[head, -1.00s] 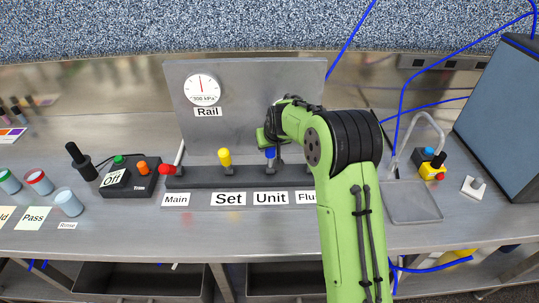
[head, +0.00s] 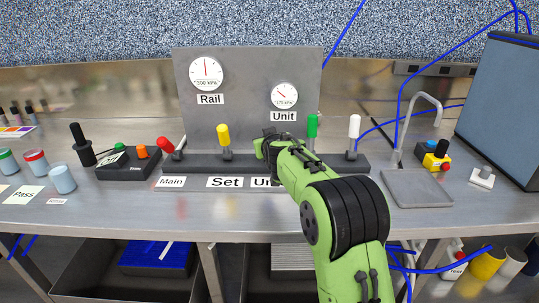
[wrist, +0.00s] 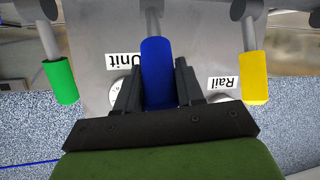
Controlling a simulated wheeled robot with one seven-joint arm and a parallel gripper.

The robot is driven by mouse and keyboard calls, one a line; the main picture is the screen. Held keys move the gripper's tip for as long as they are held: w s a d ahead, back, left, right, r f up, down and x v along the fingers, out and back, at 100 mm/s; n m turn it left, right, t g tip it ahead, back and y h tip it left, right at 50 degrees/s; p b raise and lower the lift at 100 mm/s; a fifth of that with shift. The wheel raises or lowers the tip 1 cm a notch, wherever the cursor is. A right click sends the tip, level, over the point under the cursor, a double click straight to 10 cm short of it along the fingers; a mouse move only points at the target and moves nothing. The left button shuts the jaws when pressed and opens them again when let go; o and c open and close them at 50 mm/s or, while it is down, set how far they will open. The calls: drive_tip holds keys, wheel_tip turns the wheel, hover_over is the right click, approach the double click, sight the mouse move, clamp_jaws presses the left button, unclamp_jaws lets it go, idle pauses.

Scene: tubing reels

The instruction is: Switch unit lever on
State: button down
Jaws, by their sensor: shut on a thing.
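The Unit lever has a blue handle (wrist: 158,70) on a metal stem, seen between my gripper's fingers in the wrist view. My gripper (head: 266,142) is shut on this blue handle, with one black finger on each side. In the head view the gripper and arm hide the blue handle, and the Unit name plate (head: 262,183) is partly covered. The lever's tilt cannot be told from the head view. The Unit gauge (head: 285,95) is on the upright panel above; its small print is hard to read.
The yellow lever (head: 223,135) stands left of my gripper and the green lever (head: 312,126) right, both close. A red lever (head: 166,146) and a white lever (head: 354,126) stand at the ends. The Rail gauge (head: 206,74) is upper left. A black switch box (head: 128,163) sits left.

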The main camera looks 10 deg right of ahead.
drive_tip(key=shift+s+a+f+t+b, duration=0.1)
drive_tip(key=shift+s+f+t+b, duration=0.2)
drive_tip(key=shift+b, duration=0.65)
drive_tip(key=c, duration=0.8)
unclamp_jaws()
drive_tip(key=shift+r, duration=0.1)
drive_tip(key=v, duration=1.5)
drive_tip(key=shift+s+p, duration=0.35)
drive_tip(key=shift+p, duration=0.05)
